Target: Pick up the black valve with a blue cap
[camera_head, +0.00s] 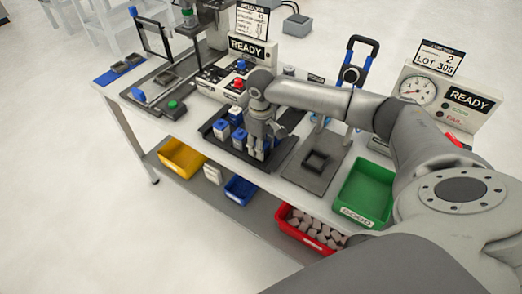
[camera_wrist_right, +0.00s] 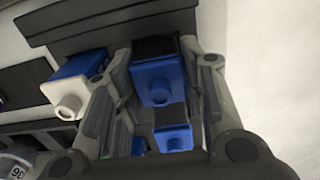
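Several small valves stand in a black tray (camera_head: 207,131) on the bench; blue and white parts show in the head view, such as on one valve (camera_head: 238,139). My right gripper (camera_head: 260,153) points down over the tray's right part and hides some of them. In the right wrist view its fingers (camera_wrist_right: 155,110) are apart. Between them show a blue-and-black piece (camera_wrist_right: 158,80) and a second blue piece with a dark top (camera_wrist_right: 173,137). A white-and-blue valve (camera_wrist_right: 70,92) is outside the left finger. I cannot tell whether the fingers touch anything. My left gripper is out of view.
A dark plate with a square fixture (camera_head: 316,160) and a green bin (camera_head: 364,193) are to the right. A READY station (camera_head: 250,50) is behind; a gauge box (camera_head: 445,95) is at the right. Yellow (camera_head: 181,158), blue (camera_head: 240,189) and red (camera_head: 305,236) bins sit on the lower shelf.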

